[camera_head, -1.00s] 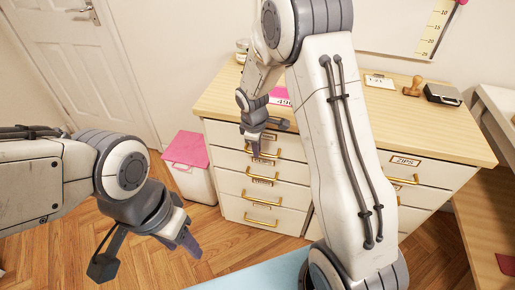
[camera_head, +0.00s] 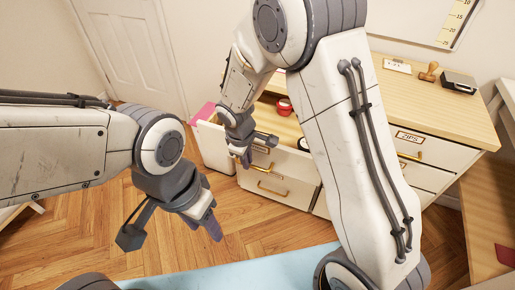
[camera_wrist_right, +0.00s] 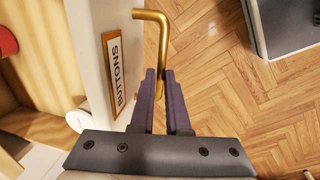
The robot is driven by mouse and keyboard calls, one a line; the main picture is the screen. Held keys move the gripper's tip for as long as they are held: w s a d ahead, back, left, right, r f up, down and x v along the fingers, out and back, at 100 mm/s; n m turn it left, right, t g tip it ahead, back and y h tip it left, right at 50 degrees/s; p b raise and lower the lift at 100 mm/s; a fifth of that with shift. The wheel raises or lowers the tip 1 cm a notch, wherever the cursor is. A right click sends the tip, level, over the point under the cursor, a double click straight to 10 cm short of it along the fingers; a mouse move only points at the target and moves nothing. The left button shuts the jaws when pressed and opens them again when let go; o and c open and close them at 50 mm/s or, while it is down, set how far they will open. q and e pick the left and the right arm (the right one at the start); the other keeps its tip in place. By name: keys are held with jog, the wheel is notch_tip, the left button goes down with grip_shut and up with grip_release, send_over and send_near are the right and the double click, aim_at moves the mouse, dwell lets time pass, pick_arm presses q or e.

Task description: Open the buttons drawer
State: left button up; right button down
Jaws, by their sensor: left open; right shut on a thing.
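The buttons drawer stands pulled out of the white cabinet, with its wooden inside (camera_head: 268,117) showing from above. Its white front (camera_head: 295,163) bears a framed "BUTTONS" label (camera_wrist_right: 117,75) and a brass handle (camera_wrist_right: 150,38) in the right wrist view. My right gripper (camera_head: 245,160) is shut on this handle; in the wrist view its two fingers (camera_wrist_right: 165,78) close around one leg of the handle. My left gripper (camera_head: 213,228) is open and empty, low over the floor to the left of the cabinet. My right arm hides part of the drawer and cabinet.
A red container (camera_head: 284,107) sits in the open drawer. Another closed drawer, labelled "ZIPS" (camera_head: 411,137), is at the right. A stamp (camera_head: 429,72) and a dark box (camera_head: 459,82) stand on the wooden top. A pink-lidded bin (camera_head: 205,115) stands left of the cabinet.

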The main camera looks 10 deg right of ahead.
jog(key=shift+s+a+b, duration=0.15)
jog(key=shift+s+a, duration=0.4)
jog(key=shift+s, duration=0.25)
jog(key=shift+s+a+b, duration=0.2)
jog(key=shift+s+a, duration=0.3)
jog(key=shift+s, duration=0.25)
jog(key=shift+s+a+b, duration=0.15)
jog(key=shift+s+a, duration=0.4)
jog(key=shift+s, duration=0.25)
jog(key=c, duration=0.9)
grip_release()
notch_tip(320, 180, up, 10)
jog(key=s+a+p, duration=0.1)
jog(key=p, duration=0.1)
jog(key=shift+s+r, duration=0.15)
jog(key=shift+s, duration=0.15)
jog(key=s+d+r+m+y+p, duration=0.1)
jog(key=s+r+m+p, duration=0.1)
jog(key=s+r+p, duration=0.3)
jog(key=s+d+r+m+g+y+p, duration=0.1)
jog(key=s+r+p, duration=0.4)
jog(key=s+r, duration=0.5)
jog(key=s, duration=0.3)
jog(key=shift+d+m+g, duration=0.25)
jog(key=shift+m+g, duration=0.05)
jog(key=shift+m, duration=0.1)
